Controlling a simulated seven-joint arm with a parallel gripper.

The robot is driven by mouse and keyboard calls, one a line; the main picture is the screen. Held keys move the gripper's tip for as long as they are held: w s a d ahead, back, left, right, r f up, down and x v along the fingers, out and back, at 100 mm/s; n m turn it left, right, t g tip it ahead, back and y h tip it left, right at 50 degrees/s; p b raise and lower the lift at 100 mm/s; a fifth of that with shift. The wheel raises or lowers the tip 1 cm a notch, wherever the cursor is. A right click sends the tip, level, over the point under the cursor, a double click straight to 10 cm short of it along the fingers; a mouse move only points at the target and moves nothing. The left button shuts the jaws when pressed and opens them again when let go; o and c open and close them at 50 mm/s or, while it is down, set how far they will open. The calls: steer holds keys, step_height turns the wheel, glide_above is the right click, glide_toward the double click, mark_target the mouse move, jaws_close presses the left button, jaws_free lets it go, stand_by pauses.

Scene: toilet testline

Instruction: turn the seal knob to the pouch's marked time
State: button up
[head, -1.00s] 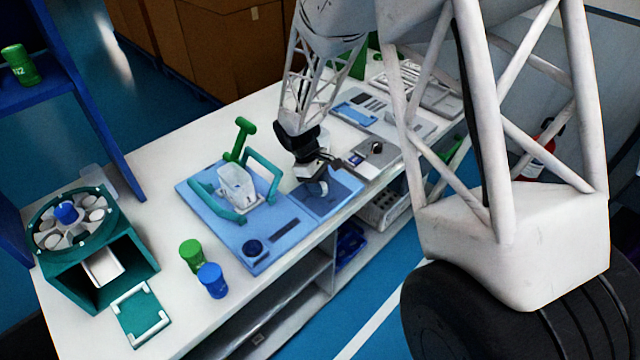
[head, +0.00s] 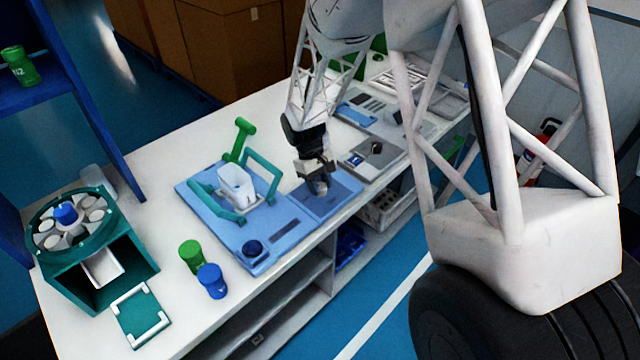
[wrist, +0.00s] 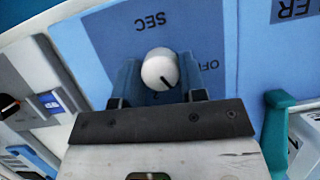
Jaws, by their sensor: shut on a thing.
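The white round seal knob (wrist: 160,69) with a dark pointer line sits on the blue panel (wrist: 98,45). My gripper (wrist: 160,78) is shut on the knob, one blue finger on each side. The pointer slants toward the lower right in the wrist view. "SEC" and part of "OFF" read upside down; a "2" is partly covered below the knob, and other marks are hidden. In the head view my gripper (head: 319,186) is down at the right part of the blue sealer base (head: 328,203). I cannot make out a pouch or its marked time.
A grey panel with a black knob (head: 376,148) lies to the right. Green (head: 190,256) and blue (head: 211,281) jars and a teal carousel (head: 75,225) stand at the left.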

steer(key=o, duration=0.9)
steer(key=shift+r, duration=0.15)
steer(key=v, duration=0.7)
steer(key=shift+r, duration=0.25)
steer(key=shift+w, duration=0.1)
